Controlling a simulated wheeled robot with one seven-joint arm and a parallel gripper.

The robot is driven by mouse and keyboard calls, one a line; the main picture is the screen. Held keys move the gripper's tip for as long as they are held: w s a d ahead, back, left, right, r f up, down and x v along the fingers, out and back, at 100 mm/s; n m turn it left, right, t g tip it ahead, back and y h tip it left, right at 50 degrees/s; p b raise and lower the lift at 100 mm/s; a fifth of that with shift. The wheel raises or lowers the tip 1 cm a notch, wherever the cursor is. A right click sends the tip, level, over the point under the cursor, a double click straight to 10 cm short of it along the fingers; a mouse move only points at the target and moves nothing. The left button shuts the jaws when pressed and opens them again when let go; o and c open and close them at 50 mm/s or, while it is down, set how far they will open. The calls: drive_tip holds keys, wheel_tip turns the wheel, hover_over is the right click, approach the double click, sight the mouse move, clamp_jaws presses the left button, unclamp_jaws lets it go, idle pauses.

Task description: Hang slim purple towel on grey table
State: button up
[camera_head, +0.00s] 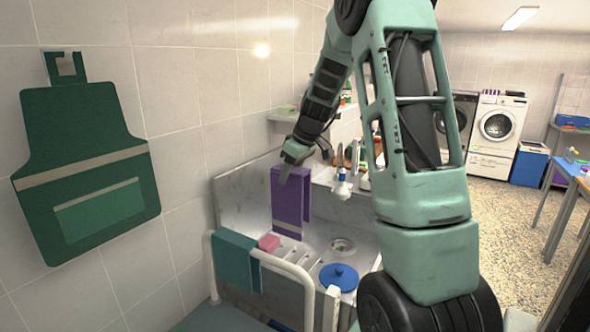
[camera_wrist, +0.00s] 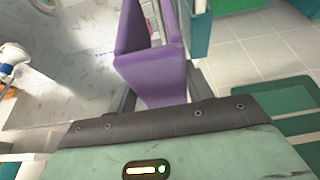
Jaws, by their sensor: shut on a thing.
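The slim purple towel (camera_head: 288,207) hangs folded from my gripper (camera_head: 293,168), above the grooming tub, with a pale stripe near its lower edge. In the wrist view, the purple towel (camera_wrist: 158,77) lies between the fingers of my gripper (camera_wrist: 162,92), which is shut on it. Its two flaps hang down with a gap between them.
The pale tub (camera_head: 240,190) has a white rail (camera_head: 292,268) with a teal towel (camera_head: 236,259) over it. A pink block (camera_head: 269,243) and a blue lid (camera_head: 339,277) lie there. A green apron (camera_head: 88,165) hangs at left. A blue table (camera_head: 566,205) stands right, past open floor (camera_head: 510,225).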

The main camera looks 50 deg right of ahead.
drive_tip(key=p, duration=0.4)
hover_over(270, 256)
wheel_tip(270, 256, down, 21)
drive_tip(key=b, duration=2.2)
drive_tip(key=shift+s+d+r+b, duration=0.1)
drive_tip(key=shift+b, duration=0.2)
idle(0.5)
drive_tip(key=o, duration=1.4)
drive_tip(key=shift+c, duration=0.2)
drive_tip(key=a+v, duration=0.1)
drive_tip(key=v, duration=1.6)
drive_tip(key=shift+d+r, duration=0.2)
drive_tip(key=shift+d, duration=0.3)
